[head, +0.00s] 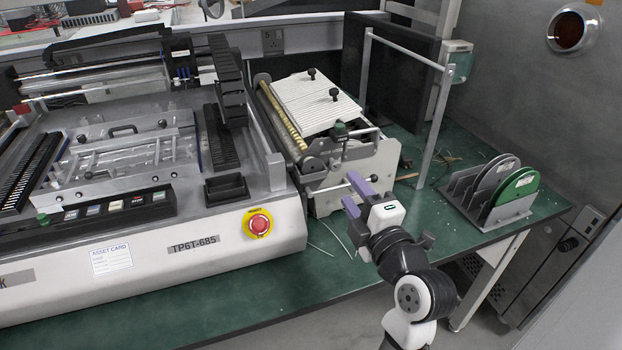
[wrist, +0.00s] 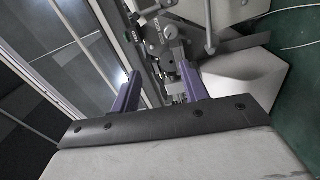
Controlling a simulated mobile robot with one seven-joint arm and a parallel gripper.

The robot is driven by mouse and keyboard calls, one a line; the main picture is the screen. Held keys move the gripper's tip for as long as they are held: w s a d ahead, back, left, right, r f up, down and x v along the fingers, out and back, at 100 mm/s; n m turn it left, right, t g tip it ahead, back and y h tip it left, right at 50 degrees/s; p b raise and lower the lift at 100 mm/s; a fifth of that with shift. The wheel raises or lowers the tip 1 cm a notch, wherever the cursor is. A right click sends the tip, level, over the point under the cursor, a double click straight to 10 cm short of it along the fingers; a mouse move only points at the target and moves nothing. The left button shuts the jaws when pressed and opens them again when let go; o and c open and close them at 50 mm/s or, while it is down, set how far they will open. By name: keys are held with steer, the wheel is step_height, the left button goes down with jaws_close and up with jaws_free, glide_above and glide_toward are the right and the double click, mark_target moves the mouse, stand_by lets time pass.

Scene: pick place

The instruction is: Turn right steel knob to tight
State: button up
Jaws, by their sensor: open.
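My gripper (head: 352,193) is open, with its two purple fingers apart and nothing between them. It is in front of the right end of the small machine (head: 352,160) with the white ribbed top. In the wrist view the gripper (wrist: 159,72) faces grey metal parts of that machine (wrist: 178,42). A steel rod handle (head: 328,188) sticks out of the machine's front, close to the fingers. A dark green knob (head: 340,130) stands on its top edge. I cannot tell which part is the right steel knob, nor its turn position.
Two black knobs stand on the ribbed top (head: 318,103). A large white machine with a red stop button (head: 259,223) is to the left. A rack of discs (head: 492,200) and an upright metal frame (head: 433,125) are to the right.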

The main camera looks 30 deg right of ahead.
mark_target(337, 168)
steer(key=s+f, duration=0.2)
steer(key=s, duration=0.1)
steer(key=shift+n+g, duration=0.3)
steer(key=p+x, duration=0.1)
steer(key=x, duration=0.3)
steer(key=p+x, duration=0.2)
steer(key=x, duration=0.2)
steer(key=d+p+x, duration=0.1)
steer(key=x, duration=0.3)
steer(key=shift+d+p, duration=0.15)
steer(key=shift+p, duration=0.2)
steer(key=shift+w+d, duration=0.1)
steer(key=shift+w, duration=0.45)
